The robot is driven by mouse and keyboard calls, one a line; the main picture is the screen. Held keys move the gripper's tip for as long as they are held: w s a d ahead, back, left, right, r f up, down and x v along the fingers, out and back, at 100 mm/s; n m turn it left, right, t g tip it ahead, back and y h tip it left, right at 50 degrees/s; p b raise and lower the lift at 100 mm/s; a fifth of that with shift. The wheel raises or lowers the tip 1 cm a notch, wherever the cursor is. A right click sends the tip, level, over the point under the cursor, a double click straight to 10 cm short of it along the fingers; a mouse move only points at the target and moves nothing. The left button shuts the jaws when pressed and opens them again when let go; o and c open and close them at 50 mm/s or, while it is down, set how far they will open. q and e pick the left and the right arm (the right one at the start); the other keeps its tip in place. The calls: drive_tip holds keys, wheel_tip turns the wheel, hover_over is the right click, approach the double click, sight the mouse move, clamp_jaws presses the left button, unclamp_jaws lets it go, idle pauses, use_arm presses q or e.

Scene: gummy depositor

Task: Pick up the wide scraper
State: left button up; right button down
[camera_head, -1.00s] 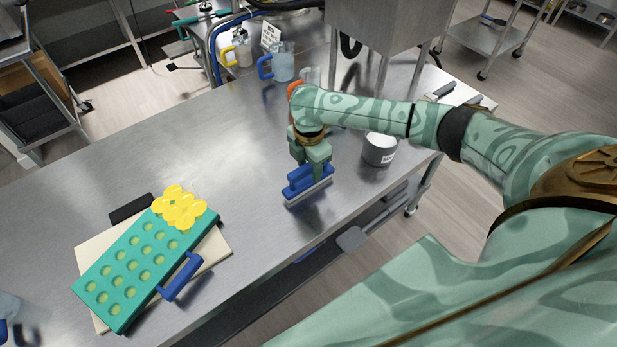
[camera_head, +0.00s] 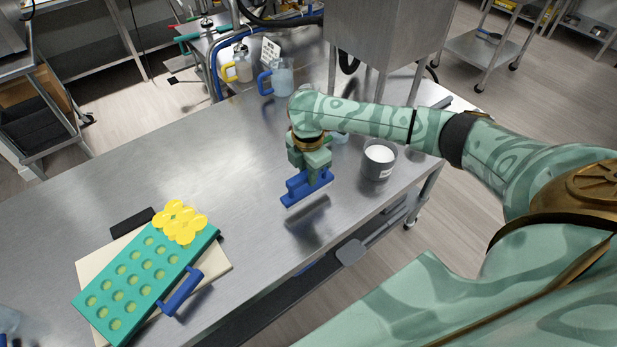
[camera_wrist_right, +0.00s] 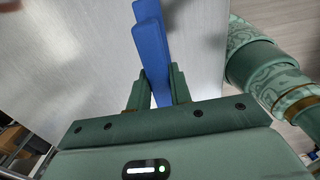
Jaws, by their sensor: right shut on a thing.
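The wide scraper (camera_head: 308,188) is blue and shows in the head view near the middle of the metal table. My right gripper (camera_head: 311,171) is above it and shut on its handle. A dark shadow lies on the table below the scraper, apart from it, so it is held above the surface. In the right wrist view the blue scraper (camera_wrist_right: 152,45) stands between the two fingers of my right gripper (camera_wrist_right: 162,88). My left gripper is not in view.
A grey pot (camera_head: 378,160) stands right of my gripper. Jugs (camera_head: 277,78) stand behind.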

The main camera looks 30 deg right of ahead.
drive_tip(key=s+a+r+p, duration=0.4)
drive_tip(key=a+r, duration=0.5)
drive_tip(key=a, duration=0.4)
drive_tip(key=shift+s+r, duration=0.35)
drive_tip(key=shift+s, duration=0.35)
